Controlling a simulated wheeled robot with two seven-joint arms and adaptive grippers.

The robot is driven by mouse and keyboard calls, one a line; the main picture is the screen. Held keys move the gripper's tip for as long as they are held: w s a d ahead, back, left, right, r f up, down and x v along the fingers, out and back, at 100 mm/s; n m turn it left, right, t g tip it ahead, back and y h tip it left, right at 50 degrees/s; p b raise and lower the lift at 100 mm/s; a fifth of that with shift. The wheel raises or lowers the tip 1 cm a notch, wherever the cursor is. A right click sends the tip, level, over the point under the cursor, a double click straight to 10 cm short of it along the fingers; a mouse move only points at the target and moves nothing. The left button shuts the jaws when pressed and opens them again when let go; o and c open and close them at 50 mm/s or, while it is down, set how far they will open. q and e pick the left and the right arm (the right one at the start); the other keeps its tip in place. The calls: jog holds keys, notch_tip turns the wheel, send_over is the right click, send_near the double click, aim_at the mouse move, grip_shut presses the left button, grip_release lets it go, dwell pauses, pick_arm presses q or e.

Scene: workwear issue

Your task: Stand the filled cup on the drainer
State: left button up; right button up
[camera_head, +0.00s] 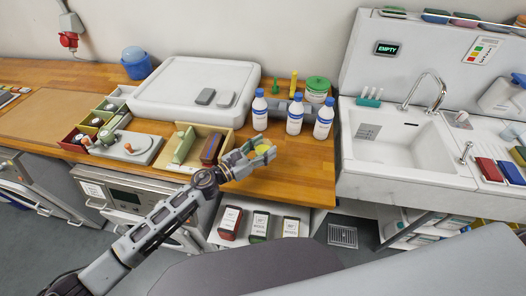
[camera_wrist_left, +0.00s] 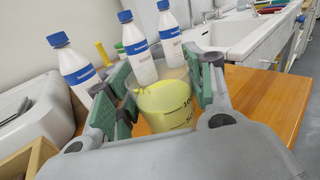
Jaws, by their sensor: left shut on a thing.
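My left gripper (camera_head: 258,151) is shut on a clear cup with yellow liquid, above the front right part of the wooden worktop. In the left wrist view the cup (camera_wrist_left: 165,105) stands between the green finger pads (camera_wrist_left: 160,95), with volume marks on its wall. It looks about upright. In the head view only a yellow patch of the cup (camera_head: 263,149) shows between the fingers. The white sink unit (camera_head: 400,178) is to the right of the gripper. The pale surface right of its basin (camera_head: 460,135) may be the drainer; I cannot tell for sure. My right gripper is not in view.
Several white bottles with blue caps (camera_head: 295,116) stand just behind the gripper. A tap (camera_head: 432,92) rises behind the sink basin (camera_head: 385,138). Red pads (camera_head: 487,168) lie right of the basin. An open wooden box (camera_head: 190,148) is left of the gripper.

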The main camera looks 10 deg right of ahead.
pick_arm(q)
jog(key=shift+r+p, duration=0.5)
jog(key=shift+r, duration=1.75)
jog(key=shift+w+r, duration=0.1)
jog(key=shift+r, duration=0.1)
